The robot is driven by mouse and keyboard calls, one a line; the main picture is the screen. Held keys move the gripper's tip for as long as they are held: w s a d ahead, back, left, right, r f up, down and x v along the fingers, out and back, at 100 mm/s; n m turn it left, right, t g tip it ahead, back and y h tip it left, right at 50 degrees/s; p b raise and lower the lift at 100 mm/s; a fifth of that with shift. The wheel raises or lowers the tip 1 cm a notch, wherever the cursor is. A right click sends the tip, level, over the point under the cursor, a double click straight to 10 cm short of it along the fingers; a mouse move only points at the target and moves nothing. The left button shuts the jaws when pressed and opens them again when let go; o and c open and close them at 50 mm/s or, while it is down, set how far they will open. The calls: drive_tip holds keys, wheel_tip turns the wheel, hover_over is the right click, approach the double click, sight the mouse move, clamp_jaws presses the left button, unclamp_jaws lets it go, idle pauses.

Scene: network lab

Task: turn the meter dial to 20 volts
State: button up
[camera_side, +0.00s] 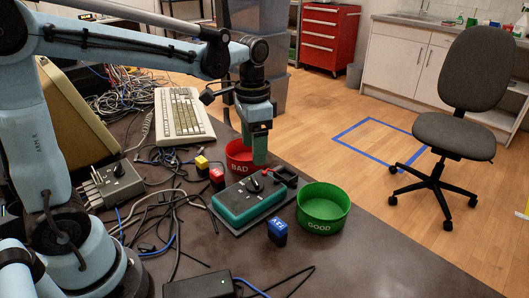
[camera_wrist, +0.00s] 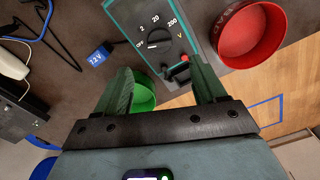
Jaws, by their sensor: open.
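The teal meter (camera_side: 236,209) lies on the dark table and also shows at the top of the wrist view (camera_wrist: 117,14). Its black dial (camera_wrist: 160,40) has marks OFF, 2, 20 and 200 around it, and its white line seems to point toward OFF. The dial also shows in the side view (camera_side: 253,185). My gripper (camera_wrist: 158,68) is open and empty, its green fingers apart. In the side view my gripper (camera_side: 260,160) hangs pointing down above the far end of the meter, apart from the dial, and hides part of the red bowl behind it.
A red BAD bowl (camera_side: 236,160) stands behind the meter and a green GOOD bowl (camera_side: 324,222) to its right. A blue block (camera_side: 277,228) and yellow (camera_side: 202,162) and red (camera_side: 217,174) blocks stand close by. Cables (camera_side: 165,215) lie to the left. The front right table is clear.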

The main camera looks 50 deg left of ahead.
sight(255, 180)
wheel_tip(255, 180, down, 8)
drive_tip(key=shift+f, duration=0.25)
idle(0.4)
drive_tip(key=c, duration=1.1)
drive_tip(key=shift+o, duration=0.2)
